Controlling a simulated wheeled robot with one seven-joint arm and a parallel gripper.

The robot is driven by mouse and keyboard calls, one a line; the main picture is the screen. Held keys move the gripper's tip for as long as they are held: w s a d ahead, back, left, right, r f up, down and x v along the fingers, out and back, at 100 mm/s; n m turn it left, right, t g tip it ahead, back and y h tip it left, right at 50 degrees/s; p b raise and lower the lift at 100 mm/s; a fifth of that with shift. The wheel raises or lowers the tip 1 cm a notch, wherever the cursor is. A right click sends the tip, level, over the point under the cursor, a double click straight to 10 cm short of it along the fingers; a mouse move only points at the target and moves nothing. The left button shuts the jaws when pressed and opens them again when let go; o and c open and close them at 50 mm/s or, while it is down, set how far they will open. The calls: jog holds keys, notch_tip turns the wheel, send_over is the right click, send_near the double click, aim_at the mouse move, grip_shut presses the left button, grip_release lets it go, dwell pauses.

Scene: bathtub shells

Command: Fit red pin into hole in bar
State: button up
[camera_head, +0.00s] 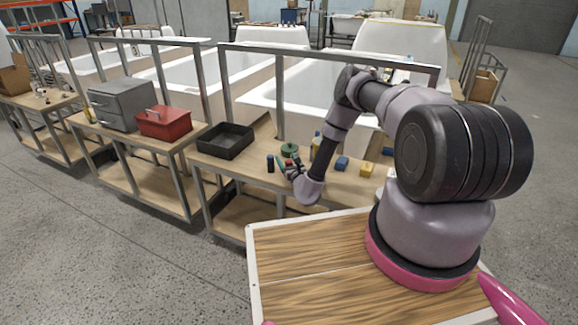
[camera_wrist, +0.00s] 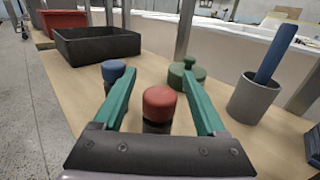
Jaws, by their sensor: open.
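The red pin (camera_wrist: 159,102), with a rounded red top and a dark lower part, stands upright on the wooden bench in the wrist view. My gripper (camera_wrist: 158,74) is open, its two green fingers to the left and right of the pin, with a visible gap on each side. In the head view my gripper (camera_head: 287,170) is low over the bench, and the arm partly covers that spot. The pin's lower end is hidden by the gripper body. I cannot make out a bar with a hole in either view.
A blue-topped peg (camera_wrist: 113,72) stands beyond the left finger, a green knobbed round piece (camera_wrist: 187,73) beyond the right. A grey cup (camera_wrist: 252,100) with a blue stick stands right. A black tray (camera_head: 225,141) is left; blue (camera_head: 342,163) and yellow (camera_head: 367,169) blocks are right.

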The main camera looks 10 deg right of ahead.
grip_shut()
